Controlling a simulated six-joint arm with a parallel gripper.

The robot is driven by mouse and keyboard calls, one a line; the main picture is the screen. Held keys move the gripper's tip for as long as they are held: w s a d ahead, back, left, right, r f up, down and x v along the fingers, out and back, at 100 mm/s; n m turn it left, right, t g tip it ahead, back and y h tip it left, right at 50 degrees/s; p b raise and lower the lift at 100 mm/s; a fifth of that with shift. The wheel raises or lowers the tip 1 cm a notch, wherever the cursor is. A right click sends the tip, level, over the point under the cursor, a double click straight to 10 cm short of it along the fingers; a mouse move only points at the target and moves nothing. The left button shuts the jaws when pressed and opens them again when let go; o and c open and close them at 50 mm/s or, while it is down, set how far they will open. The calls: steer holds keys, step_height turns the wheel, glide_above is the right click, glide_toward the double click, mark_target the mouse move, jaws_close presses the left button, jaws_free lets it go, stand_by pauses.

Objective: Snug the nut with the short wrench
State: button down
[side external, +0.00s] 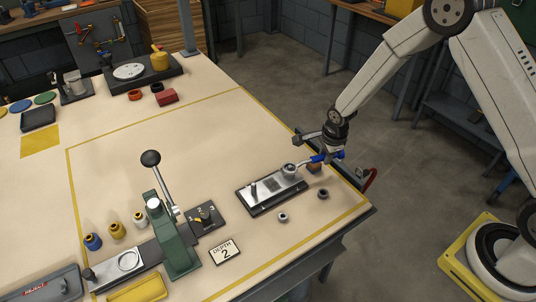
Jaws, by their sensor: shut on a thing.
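My gripper (328,153) is shut on the short wrench (317,158), which has a blue handle. It holds the wrench near the table's right edge. The wrench's head reaches left to the round metal part (290,170) at the right end of a metal plate on a dark base (268,192). The nut is too small to make out there, and I cannot tell whether the wrench head is seated on it. A small upright pin stands at the plate's left end.
A loose grey nut-like ring (282,217) and a dark ring (323,194) lie in front of the plate. A green lever press (176,245) with a tall black-knobbed handle stands left. A "DEPTH 2" card (225,251) lies near it. The table middle behind the plate is clear.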

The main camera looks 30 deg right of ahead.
steer(key=shift+f, duration=0.4)
steer(key=shift+s+a+m, duration=0.35)
steer(key=shift+s+m, duration=0.45)
steer(key=shift+m, duration=0.1)
stand_by(1.0)
steer(key=shift+w+d+n, duration=0.1)
steer(key=shift+w+n, duration=0.1)
steer(key=shift+n, duration=0.1)
steer(key=shift+w, duration=0.2)
stand_by(1.1)
steer(key=shift+r, duration=0.15)
stand_by(0.7)
steer(key=shift+r, duration=2.85)
